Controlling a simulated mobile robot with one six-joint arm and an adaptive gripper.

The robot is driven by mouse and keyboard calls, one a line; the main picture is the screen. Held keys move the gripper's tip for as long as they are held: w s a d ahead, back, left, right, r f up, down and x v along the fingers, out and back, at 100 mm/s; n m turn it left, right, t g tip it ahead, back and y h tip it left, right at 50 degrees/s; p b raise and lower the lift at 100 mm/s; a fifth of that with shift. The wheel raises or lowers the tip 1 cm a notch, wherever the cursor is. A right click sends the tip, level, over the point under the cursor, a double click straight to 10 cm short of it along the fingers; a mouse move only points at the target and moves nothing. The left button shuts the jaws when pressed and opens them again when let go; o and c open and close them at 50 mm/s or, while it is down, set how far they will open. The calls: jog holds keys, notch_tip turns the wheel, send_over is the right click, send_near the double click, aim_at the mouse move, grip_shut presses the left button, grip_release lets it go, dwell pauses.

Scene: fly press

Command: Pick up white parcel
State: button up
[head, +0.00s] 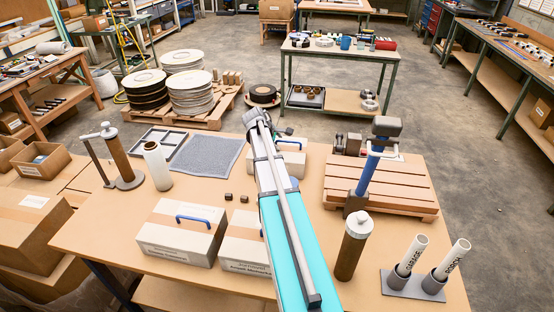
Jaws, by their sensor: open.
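Several pale box-shaped parcels with labels stand on the wooden table (90,232). One parcel with a blue handle (178,238) stands front left. A second parcel (240,252) is right beside it, its right side hidden by my arm. A third pale parcel (293,161) stands farther back, partly behind my arm. I cannot tell which one the task means by white parcel. My arm reaches up across the middle of the table. My gripper (282,133) is at its far end, small and partly hidden, near the back parcel. It is open, and I see nothing held in it.
A brown bottle (352,246) and two white tubes in a holder (412,285) are front right. A white bottle (156,166), grey mat (208,155) and small dark blocks (228,197) are left.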

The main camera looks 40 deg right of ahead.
dwell(0.5)
grip_shut()
